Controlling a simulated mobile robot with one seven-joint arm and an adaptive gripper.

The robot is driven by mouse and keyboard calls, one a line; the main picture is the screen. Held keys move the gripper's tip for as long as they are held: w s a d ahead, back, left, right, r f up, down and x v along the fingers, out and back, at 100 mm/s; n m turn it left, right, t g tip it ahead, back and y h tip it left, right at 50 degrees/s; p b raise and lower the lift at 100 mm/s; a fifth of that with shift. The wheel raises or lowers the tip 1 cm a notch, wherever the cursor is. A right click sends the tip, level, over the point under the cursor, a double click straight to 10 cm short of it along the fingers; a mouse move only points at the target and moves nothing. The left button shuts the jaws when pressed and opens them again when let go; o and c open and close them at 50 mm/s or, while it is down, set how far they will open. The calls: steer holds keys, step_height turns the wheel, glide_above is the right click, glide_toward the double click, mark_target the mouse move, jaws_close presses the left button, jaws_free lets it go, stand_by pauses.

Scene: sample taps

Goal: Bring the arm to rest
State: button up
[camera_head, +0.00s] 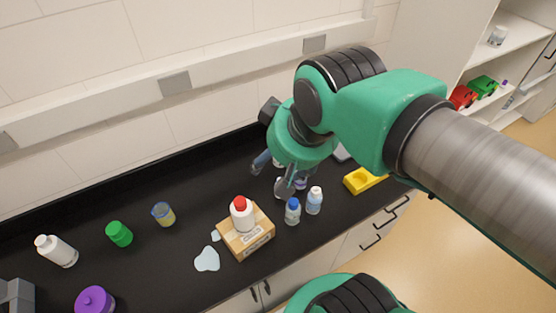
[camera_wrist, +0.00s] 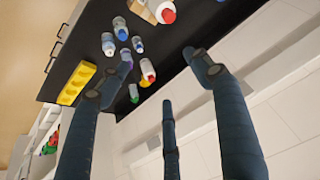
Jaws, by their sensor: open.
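My gripper (camera_head: 277,172) hangs over the back part of the black counter in the head view, partly hidden by my own arm. In the wrist view my gripper (camera_wrist: 155,82) has its dark fingers spread wide, with nothing held between them. Small bottles on the counter show beyond the fingers, apart from them. My arm reaches in from the right of the head view, bent above the counter.
A white bottle with a red cap (camera_head: 241,214) stands on a cardboard box (camera_head: 247,241). Two small bottles (camera_head: 292,211) (camera_head: 314,201) stand beside it. A yellow block (camera_head: 363,180) lies right. A pale puddle (camera_head: 207,259) lies left of the box. The wall (camera_head: 130,140) rises behind.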

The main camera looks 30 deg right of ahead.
steer(key=shift+s+a+f, duration=0.15)
steer(key=shift+s+f, duration=0.1)
steer(key=shift+s, duration=0.25)
steer(key=shift+f, duration=0.1)
step_height(320, 180, down, 14)
steer(key=b, duration=1.4)
steer(key=shift+f+b, duration=0.2)
steer(key=shift+b, duration=0.15)
